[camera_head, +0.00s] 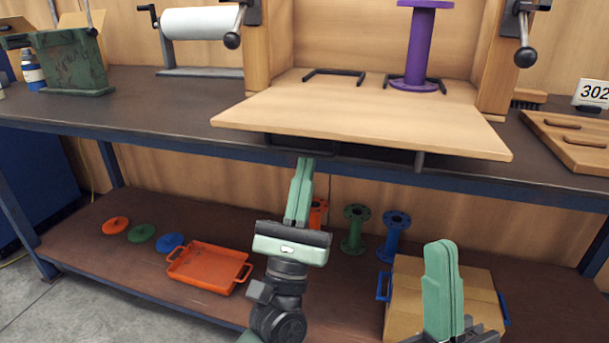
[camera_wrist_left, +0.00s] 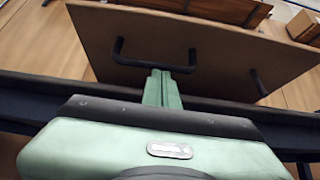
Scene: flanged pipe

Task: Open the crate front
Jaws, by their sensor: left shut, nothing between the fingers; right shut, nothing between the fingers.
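The crate (camera_head: 257,60) stands on the workbench with its front panel (camera_head: 360,115) swung down, sloping out over the bench's front edge. A purple flanged pipe (camera_head: 420,45) stands upright inside. My left gripper (camera_head: 304,162) is shut and empty just below the panel's front edge. In the left wrist view its fingertips (camera_wrist_left: 161,78) are close by a black bar handle (camera_wrist_left: 150,63) on the panel's outer face (camera_wrist_left: 190,35); I cannot tell whether they touch. My right gripper (camera_head: 441,248) is shut and empty, lower right, in front of a cardboard box.
Latches with lever handles (camera_head: 525,50) flank the crate opening. A green box (camera_head: 70,62) and a paper roll (camera_head: 200,22) are left; a wooden board (camera_head: 575,140) is right. The lower shelf holds an orange tray (camera_head: 208,268), the cardboard box (camera_head: 405,300) and flanged pipes (camera_head: 355,228).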

